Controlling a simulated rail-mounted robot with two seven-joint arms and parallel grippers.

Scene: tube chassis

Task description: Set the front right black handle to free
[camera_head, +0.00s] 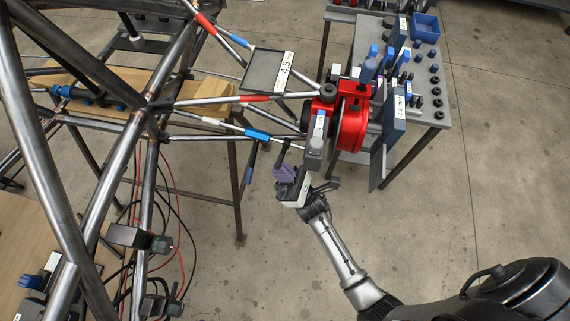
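A red clamp-like fixture (351,128) with a round red disc stands at the right end of the chassis tubes. A grey and black block (315,150) juts from its front. A small black handle (284,147) shows just left of this block. I cannot tell for sure whether it is the front right handle, or its setting. My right gripper (286,174), with purple finger pads, is just below this handle and block. Whether it touches either is unclear, and its finger gap is too small to judge. My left gripper is not in view.
The welded tube chassis (96,200) fills the left side, with hanging cables. A grey table (446,103) with blue and black parts stands behind the red fixture. A black tray (263,69) lies beyond the tubes. The floor (440,220) at right is clear around my arm.

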